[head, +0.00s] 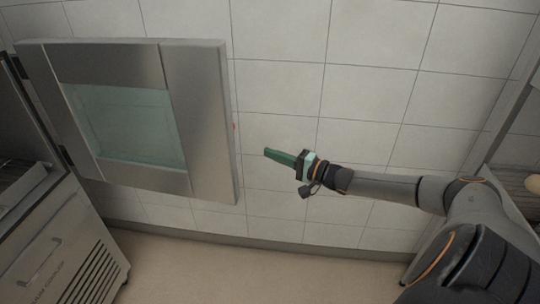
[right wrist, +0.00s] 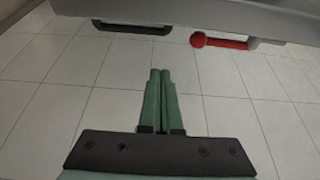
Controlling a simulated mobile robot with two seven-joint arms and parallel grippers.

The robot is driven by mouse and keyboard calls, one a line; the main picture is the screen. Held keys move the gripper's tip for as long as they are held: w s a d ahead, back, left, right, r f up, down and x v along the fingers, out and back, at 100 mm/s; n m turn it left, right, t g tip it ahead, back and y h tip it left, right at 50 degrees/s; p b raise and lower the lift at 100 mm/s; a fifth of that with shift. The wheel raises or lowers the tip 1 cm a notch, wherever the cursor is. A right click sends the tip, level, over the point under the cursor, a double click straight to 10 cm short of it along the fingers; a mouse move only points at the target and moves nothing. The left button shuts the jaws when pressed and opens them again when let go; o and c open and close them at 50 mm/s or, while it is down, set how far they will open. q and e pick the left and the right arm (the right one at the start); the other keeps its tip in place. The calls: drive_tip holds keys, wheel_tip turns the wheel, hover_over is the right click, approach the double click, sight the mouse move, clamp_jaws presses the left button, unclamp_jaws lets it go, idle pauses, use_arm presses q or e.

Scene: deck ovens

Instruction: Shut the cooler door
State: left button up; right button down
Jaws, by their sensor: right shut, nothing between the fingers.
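The cooler door (head: 205,120), a steel panel with a pale green window (head: 125,125), stands wide open, swung out to the right of the cooler body (head: 62,240). A hinge shows at its left side. My right gripper (head: 267,153) has green fingers and is shut and empty, a little right of the door's free edge and apart from it. In the right wrist view the shut fingertips (right wrist: 160,72) point toward a grey edge, probably the door's, with a dark handle (right wrist: 130,28) and a red knob (right wrist: 222,41). My left gripper is out of view.
A white tiled wall (head: 375,90) stands behind the door and my right arm. The beige floor (head: 220,275) is clear below. A shelf or counter edge (head: 510,100) borders the right side. A dark interior with racks (head: 22,185) shows at the far left.

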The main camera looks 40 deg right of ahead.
drive_tip(key=w+a+p, duration=0.1)
drive_tip(key=w+a, duration=0.4)
drive_tip(key=shift+w+a, duration=0.35)
drive_tip(key=shift+a, duration=0.05)
idle(0.5)
idle(0.4)
